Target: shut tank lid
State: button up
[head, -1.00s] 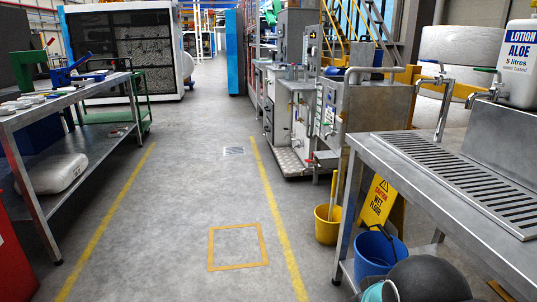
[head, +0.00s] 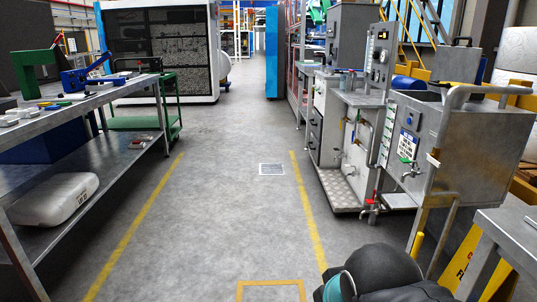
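The metal tank (head: 460,135) is a grey box on the right side of the head view, with a tubular rail and a small tap with a green handle on its front. A grey panel with a dark handle on top (head: 456,65) stands upright at the tank's far side. It looks like the lid, raised, but its hinge is too small to make out. The tank's inside is mostly hidden. My gripper is not in view; only a dark, rounded part of my arm with a teal ring shows at the bottom, apart from the tank.
A workbench (head: 60,112) with tools runs along the left, beside a green trolley (head: 150,122). A metal bench corner (head: 512,232) is close at the lower right.

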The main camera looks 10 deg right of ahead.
aim_at(452, 63)
jog(key=z, duration=0.1)
jog(key=i, duration=1.85)
jog(key=z, duration=0.75)
jog(key=i, duration=1.8)
jog(key=z, duration=1.15)
jog(key=i, duration=0.3)
jog(key=z, duration=0.05)
